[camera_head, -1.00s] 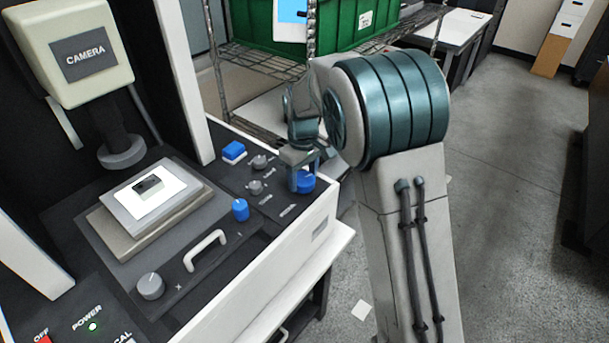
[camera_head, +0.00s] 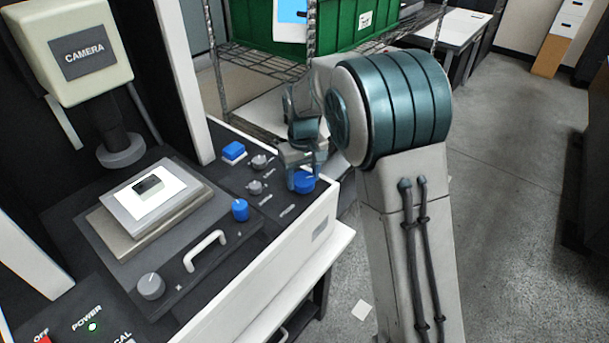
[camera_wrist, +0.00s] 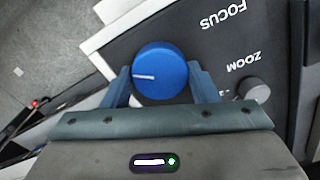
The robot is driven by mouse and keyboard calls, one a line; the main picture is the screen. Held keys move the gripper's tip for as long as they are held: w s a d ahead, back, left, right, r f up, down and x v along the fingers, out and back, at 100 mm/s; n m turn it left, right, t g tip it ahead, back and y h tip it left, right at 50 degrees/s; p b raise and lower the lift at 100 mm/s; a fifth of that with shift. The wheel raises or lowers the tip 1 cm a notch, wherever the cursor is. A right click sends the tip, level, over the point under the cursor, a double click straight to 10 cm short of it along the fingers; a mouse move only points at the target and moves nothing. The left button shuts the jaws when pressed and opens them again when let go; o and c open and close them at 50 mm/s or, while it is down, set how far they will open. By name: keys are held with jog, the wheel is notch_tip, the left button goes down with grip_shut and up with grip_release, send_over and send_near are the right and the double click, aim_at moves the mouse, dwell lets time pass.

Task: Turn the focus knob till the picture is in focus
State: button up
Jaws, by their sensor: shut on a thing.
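The focus knob (camera_wrist: 160,70) is a round blue knob with a white pointer line, beside the printed word FOCUS in the wrist view. The line points to the left in that view. My gripper (camera_wrist: 160,84) has a finger on each side of the knob and is shut on it. In the head view the knob (camera_head: 304,182) sits at the panel's right end, partly hidden by my gripper (camera_head: 303,178). The camera (camera_head: 82,52) hangs over the stage, where a small dark part (camera_head: 149,185) lies on a white lit plate. No focus picture can be made out.
A grey zoom knob (camera_wrist: 254,90) stands close to my gripper. In the head view, another blue knob (camera_head: 240,209), a blue button (camera_head: 233,151) and a white handle (camera_head: 205,250) stand on the panel. A wire shelf with a green crate (camera_head: 262,28) is behind.

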aim_at(303, 178)
jog(key=o, duration=1)
jog(key=shift+c, duration=0.2)
notch_tip(303, 178, up, 14)
jog(key=shift+f, duration=0.1)
jog(key=s+d+f+m+t, duration=0.1)
jog(key=s+d+m, duration=0.1)
jog(key=s+d, duration=0.3)
jog(key=s+d+f+m+t, duration=0.1)
jog(key=s+d, duration=0.4)
jog(key=s, duration=0.7)
jog(key=s+d+f+m+t, duration=0.1)
jog(key=s+d+f+m, duration=0.1)
jog(key=s+d, duration=0.4)
jog(key=s+f, duration=0.1)
jog(key=s, duration=0.1)
jog(key=shift+s+m, duration=0.3)
jog(key=shift+s, duration=0.05)
